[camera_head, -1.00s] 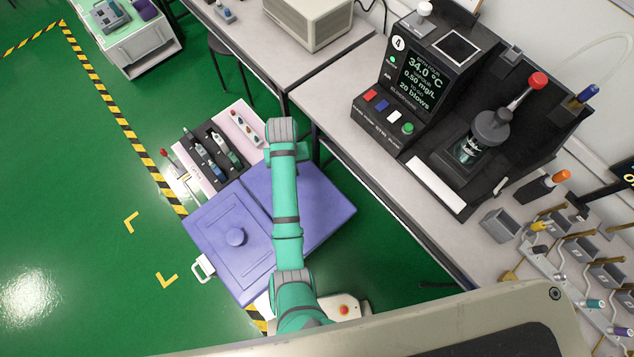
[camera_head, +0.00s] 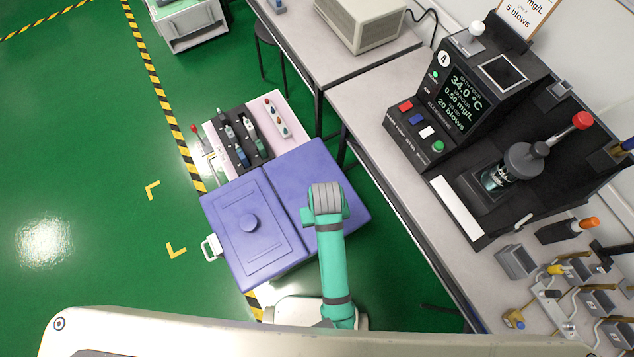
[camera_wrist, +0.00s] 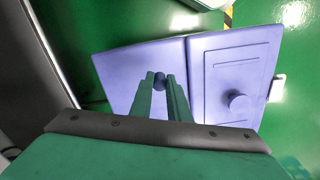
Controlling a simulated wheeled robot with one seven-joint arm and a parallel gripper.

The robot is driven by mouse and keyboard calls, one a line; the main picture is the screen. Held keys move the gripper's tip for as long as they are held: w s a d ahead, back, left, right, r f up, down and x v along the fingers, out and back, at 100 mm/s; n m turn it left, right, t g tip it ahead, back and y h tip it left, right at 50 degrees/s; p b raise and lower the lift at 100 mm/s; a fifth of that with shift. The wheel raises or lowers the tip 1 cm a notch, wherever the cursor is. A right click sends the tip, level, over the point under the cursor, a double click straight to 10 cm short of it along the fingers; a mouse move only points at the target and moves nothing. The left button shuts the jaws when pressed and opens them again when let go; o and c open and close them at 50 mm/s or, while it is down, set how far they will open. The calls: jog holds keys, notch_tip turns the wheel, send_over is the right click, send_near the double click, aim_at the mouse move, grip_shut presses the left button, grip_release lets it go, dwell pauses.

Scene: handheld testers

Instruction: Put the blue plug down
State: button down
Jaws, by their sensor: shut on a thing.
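In the wrist view, my gripper (camera_wrist: 161,84) has its two green fingers shut on a small dark blue round piece, the blue plug (camera_wrist: 159,80). Only its end shows between the fingertips; the rest is hidden. It is held above the purple-blue cart top (camera_wrist: 120,72), and I cannot tell the height. In the head view, my arm's wrist hides the gripper and the plug, over the right half of the cart top.
The cart's left half has a lid with a round knob (camera_head: 249,222). A tray of handheld testers (camera_head: 214,139) adjoins its far side.

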jog(key=shift+n, duration=0.3)
jog(key=w+a+f, duration=0.1)
jog(key=w+f, duration=0.2)
jog(key=w+a+f, duration=0.1)
jog(key=w+f, duration=0.4)
jog(key=w, duration=0.1)
jog(key=shift+w+a+f, duration=0.4)
jog(key=shift+w+f, duration=0.15)
jog(key=shift+f, duration=1.6)
jog(key=c, duration=1.7)
grip_release()
jog(key=shift+f, duration=0.1)
